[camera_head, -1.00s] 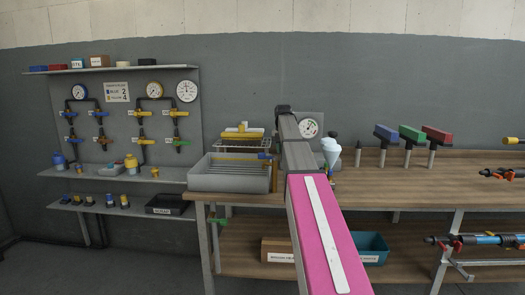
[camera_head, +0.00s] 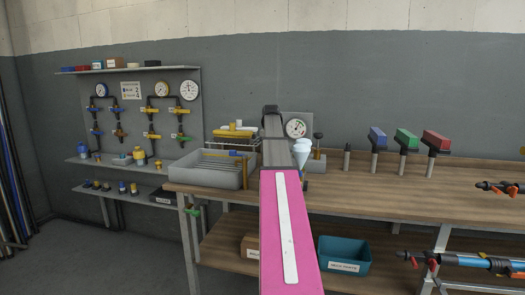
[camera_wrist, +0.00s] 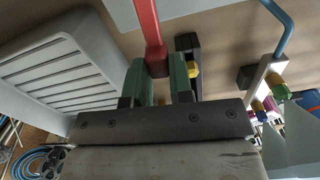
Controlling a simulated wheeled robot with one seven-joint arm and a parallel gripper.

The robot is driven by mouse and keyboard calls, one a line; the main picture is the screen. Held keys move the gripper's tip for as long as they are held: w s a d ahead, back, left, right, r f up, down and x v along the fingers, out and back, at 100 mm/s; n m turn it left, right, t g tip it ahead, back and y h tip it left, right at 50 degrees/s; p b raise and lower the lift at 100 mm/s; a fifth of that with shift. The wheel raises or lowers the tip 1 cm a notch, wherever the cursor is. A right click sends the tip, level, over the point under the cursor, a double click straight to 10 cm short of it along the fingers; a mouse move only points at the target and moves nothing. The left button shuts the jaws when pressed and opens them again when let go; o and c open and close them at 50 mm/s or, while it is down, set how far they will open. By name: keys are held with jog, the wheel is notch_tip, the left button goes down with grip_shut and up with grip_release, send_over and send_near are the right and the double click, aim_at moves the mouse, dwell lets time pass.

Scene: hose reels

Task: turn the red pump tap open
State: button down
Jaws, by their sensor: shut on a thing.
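My gripper (camera_wrist: 159,84) shows in the wrist view with its green fingers closed on either side of a red bar (camera_wrist: 150,30). The bar looks like the red tap's lever and runs up out of the top of the picture. The tap's body and the lever's far end are not visible there. In the head view my pink arm reaches over the bench and hides the gripper and the red tap. How far the tap is turned cannot be seen.
A grey tray (camera_head: 205,186) stands on the bench left of my arm. White cones (camera_head: 302,148) and a gauge (camera_head: 295,128) are close by it. Blue, green and red-topped tools (camera_head: 436,141) stand to the right. A teal bin (camera_head: 343,268) sits below.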

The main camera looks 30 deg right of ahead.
dwell(0.4)
jog(key=c, duration=1)
grip_release()
notch_tip(320, 180, up, 11)
jog(key=shift+f, duration=0.1)
